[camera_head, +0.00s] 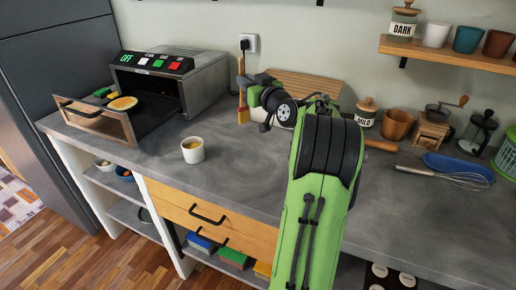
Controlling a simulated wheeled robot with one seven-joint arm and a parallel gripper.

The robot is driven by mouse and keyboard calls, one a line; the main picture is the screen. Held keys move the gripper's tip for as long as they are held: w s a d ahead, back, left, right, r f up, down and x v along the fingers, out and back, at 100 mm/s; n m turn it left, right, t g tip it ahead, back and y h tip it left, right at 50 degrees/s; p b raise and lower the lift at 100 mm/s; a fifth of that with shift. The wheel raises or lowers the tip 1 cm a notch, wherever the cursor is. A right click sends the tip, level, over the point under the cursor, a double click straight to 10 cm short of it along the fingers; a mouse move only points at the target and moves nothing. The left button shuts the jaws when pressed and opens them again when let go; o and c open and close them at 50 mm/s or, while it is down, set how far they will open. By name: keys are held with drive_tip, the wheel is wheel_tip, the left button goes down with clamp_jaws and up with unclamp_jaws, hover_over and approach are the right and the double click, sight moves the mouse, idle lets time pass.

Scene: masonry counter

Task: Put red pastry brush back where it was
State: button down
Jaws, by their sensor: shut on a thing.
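The jaws and the wrist hide part of the brush. I cannot tell whether its lower end touches the counter or the wall.
An open toaster oven (205,78) stands left with a pastry (123,103) on its door side. A small white cup (192,150) is on the grey counter (235,170). A wall socket (250,43) and a wooden board (305,84) are behind.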

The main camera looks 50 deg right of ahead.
sight(244, 110)
drive_tip(key=f+b, duration=0.1)
drive_tip(key=f, duration=0.4)
drive_tip(key=f+b, duration=0.2)
drive_tip(key=f, duration=0.2)
drive_tip(key=shift+w+f, duration=0.2)
drive_tip(key=shift+f, duration=0.2)
drive_tip(key=shift+f, duration=0.15)
drive_tip(key=c, duration=1.1)
unclamp_jaws()
